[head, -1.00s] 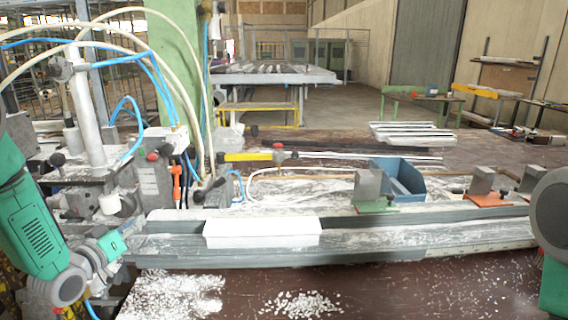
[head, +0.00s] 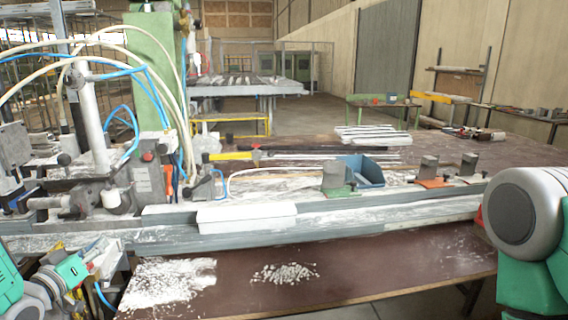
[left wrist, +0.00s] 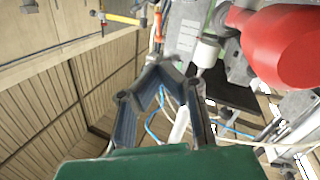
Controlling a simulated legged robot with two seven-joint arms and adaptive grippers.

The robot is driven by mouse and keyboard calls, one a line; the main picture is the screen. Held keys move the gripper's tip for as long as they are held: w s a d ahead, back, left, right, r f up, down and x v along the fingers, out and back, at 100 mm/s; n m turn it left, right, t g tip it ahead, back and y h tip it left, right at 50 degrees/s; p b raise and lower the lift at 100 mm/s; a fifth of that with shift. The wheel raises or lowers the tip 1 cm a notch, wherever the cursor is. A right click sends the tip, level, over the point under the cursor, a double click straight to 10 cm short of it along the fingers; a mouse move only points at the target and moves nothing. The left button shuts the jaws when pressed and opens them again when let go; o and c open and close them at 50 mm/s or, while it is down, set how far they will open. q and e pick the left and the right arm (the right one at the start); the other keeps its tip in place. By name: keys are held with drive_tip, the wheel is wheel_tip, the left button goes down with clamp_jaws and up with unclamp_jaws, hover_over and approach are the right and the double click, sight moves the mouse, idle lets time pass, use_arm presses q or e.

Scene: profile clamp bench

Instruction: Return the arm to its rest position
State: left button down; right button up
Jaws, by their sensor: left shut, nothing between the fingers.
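My left arm comes in at the lower left of the head view, low beside the bench's front left corner. Its gripper (head: 104,262) is small there and partly lost against the clutter behind it. In the left wrist view the dark fingers of this gripper (left wrist: 162,72) are shut, with nothing held between them. My right arm shows only as a grey and green link at the right edge of the head view; its gripper is out of the picture. A white block (head: 246,218) lies along the long grey profile (head: 350,218) on the bench, apart from my left gripper.
The clamp machine (head: 110,185) with hoses stands at the left, close behind my left arm. A blue bin (head: 366,172) and metal blocks on green and orange bases sit behind the profile. White chips (head: 284,273) lie on the brown bench top (head: 400,262), whose front right is clear.

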use_arm(q)
drive_tip(key=s+d+f+g, duration=0.4)
drive_tip(key=s+d+f, duration=0.15)
drive_tip(key=f, duration=0.35)
drive_tip(key=s+d+f+g, duration=0.4)
drive_tip(key=s+f, duration=0.3)
drive_tip(key=f, duration=0.2)
drive_tip(key=s+d+f+m+g+y, duration=0.1)
drive_tip(key=s+d+f+g, duration=0.2)
drive_tip(key=s, duration=0.6)
drive_tip(key=s+d+f+m+g, duration=0.15)
drive_tip(key=s+g, duration=0.25)
drive_tip(key=s, duration=0.6)
drive_tip(key=s+d+f+g+y, duration=0.1)
drive_tip(key=s+d+f+g, duration=0.25)
drive_tip(key=s, duration=0.55)
drive_tip(key=shift+m+t, duration=0.55)
drive_tip(key=shift+t, duration=0.2)
drive_tip(key=w+f+b, duration=0.1)
drive_tip(key=f+b, duration=0.1)
drive_tip(key=w+d+f+b, duration=0.1)
drive_tip(key=w+f+b, duration=0.1)
drive_tip(key=b, duration=0.1)
drive_tip(key=shift+w, duration=0.1)
